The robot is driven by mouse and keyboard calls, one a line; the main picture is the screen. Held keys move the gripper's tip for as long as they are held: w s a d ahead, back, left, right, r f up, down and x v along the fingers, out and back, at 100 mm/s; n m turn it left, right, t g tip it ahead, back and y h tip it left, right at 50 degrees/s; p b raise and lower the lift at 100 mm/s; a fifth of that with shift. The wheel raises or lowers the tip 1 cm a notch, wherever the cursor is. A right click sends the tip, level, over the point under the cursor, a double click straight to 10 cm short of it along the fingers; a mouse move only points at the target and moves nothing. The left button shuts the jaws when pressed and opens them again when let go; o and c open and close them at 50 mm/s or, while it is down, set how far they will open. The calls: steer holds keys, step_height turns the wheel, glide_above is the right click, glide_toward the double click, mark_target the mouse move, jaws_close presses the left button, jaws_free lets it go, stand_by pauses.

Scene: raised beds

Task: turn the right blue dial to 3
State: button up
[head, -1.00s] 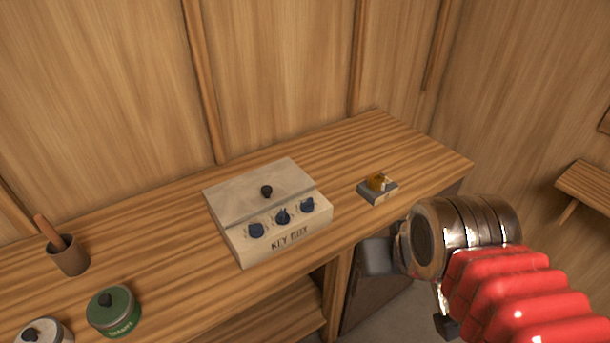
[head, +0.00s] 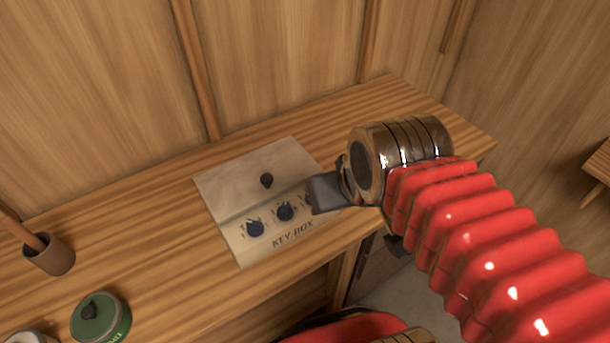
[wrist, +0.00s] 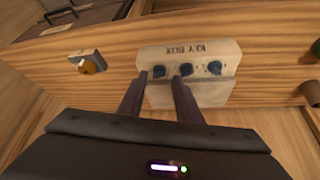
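The pale key box (head: 225,185) stands on the wooden counter, with a dark lid knob (head: 267,181) and a row of blue dials on its sloped front. The left dial (head: 254,228) and middle dial (head: 285,212) show in the head view. The right dial is hidden there behind my gripper (head: 326,192). In the wrist view, which sees the box upside down, the right dial (wrist: 158,72) appears between the two fingertips of my gripper (wrist: 160,80). The fingers are apart; contact with the dial cannot be told. The dial's setting is too small to read.
A grey block with an orange-brown piece (wrist: 88,63) sits beside the box in the wrist view. A green tin (head: 101,318) and a brown cup with a stick (head: 50,255) stand on the left of the counter (head: 165,262). A wooden wall is behind.

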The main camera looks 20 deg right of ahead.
steer(key=shift+o, duration=1.4)
steer(key=shift+w+f, duration=0.15)
steer(key=shift+f, duration=0.2)
steer(key=shift+o, duration=0.4)
steer(key=shift+w+r, duration=0.15)
steer(key=w+r+n+g, duration=0.3)
steer(key=w+r+g, duration=0.1)
steer(key=w, duration=0.7)
steer(key=shift+w+a+r+n+g, duration=0.2)
steer(key=shift+n+g, duration=0.1)
steer(key=shift+g, duration=0.5)
steer(key=shift+f, duration=0.2)
step_height(320, 180, down, 14)
steer(key=shift+r, duration=0.2)
